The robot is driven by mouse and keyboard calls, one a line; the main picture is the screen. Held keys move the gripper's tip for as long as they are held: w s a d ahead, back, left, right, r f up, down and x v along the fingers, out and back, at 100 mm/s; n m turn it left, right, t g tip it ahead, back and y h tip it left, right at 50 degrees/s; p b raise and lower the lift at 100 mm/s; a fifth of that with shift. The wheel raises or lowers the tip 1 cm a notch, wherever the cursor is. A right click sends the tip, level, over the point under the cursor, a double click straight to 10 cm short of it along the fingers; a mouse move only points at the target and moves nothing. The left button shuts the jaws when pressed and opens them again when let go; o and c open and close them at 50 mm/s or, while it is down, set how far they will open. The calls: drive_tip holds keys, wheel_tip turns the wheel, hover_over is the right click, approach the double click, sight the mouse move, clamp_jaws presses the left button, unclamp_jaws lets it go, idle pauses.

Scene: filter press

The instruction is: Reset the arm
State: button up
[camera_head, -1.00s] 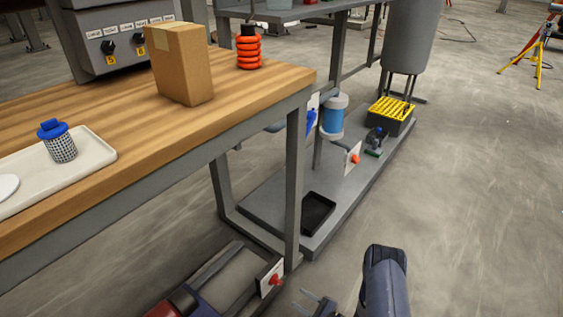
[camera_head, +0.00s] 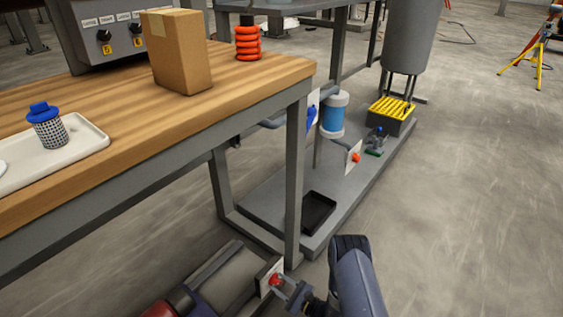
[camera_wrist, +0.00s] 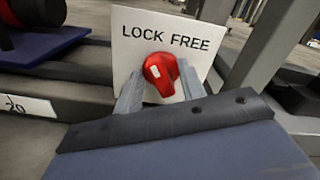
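My gripper (camera_wrist: 162,88) is open, with its two grey fingers apart on either side of a red knob (camera_wrist: 160,70) in the wrist view. I cannot tell whether a finger touches the knob. The knob is mounted on a white plate reading "LOCK FREE" (camera_wrist: 155,35), and its white mark is tilted. In the head view my gripper (camera_head: 292,291) is low at the bottom centre, close to the same red knob (camera_head: 277,280). My dark blue arm (camera_head: 355,280) reaches in from the lower right.
A workbench (camera_head: 250,95) stands above left, its leg (camera_head: 295,190) close behind the knob. It carries a cardboard box (camera_head: 180,55) and a white tray (camera_head: 85,150). A low grey platform (camera_head: 345,185) lies behind. Open floor (camera_head: 470,200) is on the right.

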drive_tip(key=m, duration=0.3)
drive_tip(key=shift+m, duration=0.4)
drive_tip(key=m+p, duration=0.1)
drive_tip(key=m, duration=0.2)
drive_tip(key=shift+w+d+r, duration=0.1)
drive_tip(key=shift+m, duration=0.4)
drive_tip(key=shift+w+d, duration=0.1)
